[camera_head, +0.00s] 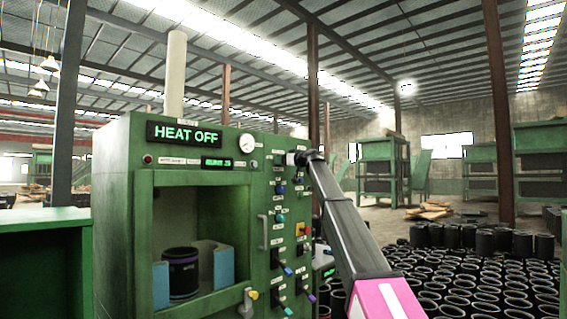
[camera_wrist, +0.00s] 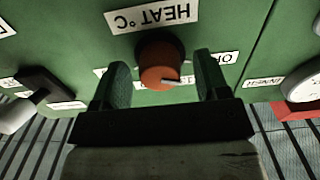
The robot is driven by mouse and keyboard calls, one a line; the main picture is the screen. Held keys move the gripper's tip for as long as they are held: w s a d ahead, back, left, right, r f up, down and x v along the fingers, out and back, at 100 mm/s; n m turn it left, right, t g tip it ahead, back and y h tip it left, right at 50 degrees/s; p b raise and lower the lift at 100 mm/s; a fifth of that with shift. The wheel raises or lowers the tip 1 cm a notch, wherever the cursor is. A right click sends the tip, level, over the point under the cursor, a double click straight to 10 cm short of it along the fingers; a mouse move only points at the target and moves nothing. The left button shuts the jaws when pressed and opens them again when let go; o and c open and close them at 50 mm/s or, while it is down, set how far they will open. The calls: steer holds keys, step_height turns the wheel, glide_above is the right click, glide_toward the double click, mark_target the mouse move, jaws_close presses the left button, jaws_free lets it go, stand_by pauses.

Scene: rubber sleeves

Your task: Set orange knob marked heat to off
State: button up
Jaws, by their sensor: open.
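The orange knob (camera_wrist: 160,72) marked heat sits on the green panel below an upside-down "HEAT °C" plate (camera_wrist: 158,15) in the wrist view. Its pale pointer line points to the right in that view, slightly downward. A partly hidden label (camera_wrist: 228,57) stands right of the knob. My gripper (camera_wrist: 163,76) is open, with one finger on each side of the knob; I cannot tell whether they touch it. In the head view my gripper (camera_head: 297,158) is at the machine's upper right side and hides the knob. The machine's display (camera_head: 184,134) reads "HEAT OFF".
The green machine (camera_head: 115,190) has other levers and switches (camera_head: 281,220) below my gripper. In the wrist view a dark lever (camera_wrist: 40,85) is at left and a round gauge (camera_wrist: 302,85) at right. Several black sleeves (camera_head: 470,280) cover the floor at right.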

steer(key=v, duration=1)
steer(key=shift+s+d, duration=0.3)
steer(key=s+d+f+m+g+h, duration=0.1)
steer(key=s+d+f+m+h, duration=0.2)
steer(key=f, duration=1.4)
steer(key=s+d+f+m+g+h, duration=0.15)
steer(key=s+f, duration=0.35)
steer(key=f, duration=1.2)
steer(key=s+d+f+m+g+h, duration=0.1)
steer(key=s+d+f+g+h, duration=0.2)
steer(key=f, duration=1.4)
steer(key=s+d+f+m+g+h, duration=0.1)
steer(key=s+d+f+h, duration=0.15)
steer(key=s+f, duration=0.65)
steer(key=s+d+f+m+g+h, duration=0.15)
steer(key=s+d+f, duration=0.35)
steer(key=f, duration=0.5)
steer(key=s+d+f+m+g+h, duration=0.1)
steer(key=s+d+f, duration=0.1)
steer(key=s+f, duration=0.4)
steer(key=s+d+f+m+g+h, duration=0.1)
steer(key=s+f, duration=0.6)
steer(key=s, duration=0.8)
steer(key=d+g, duration=0.1)
steer(key=d, duration=0.1)
steer(key=shift+s+d+f+m+h, duration=0.25)
steer(key=shift+d+f+m+h, duration=0.05)
steer(key=shift+h, duration=0.05)
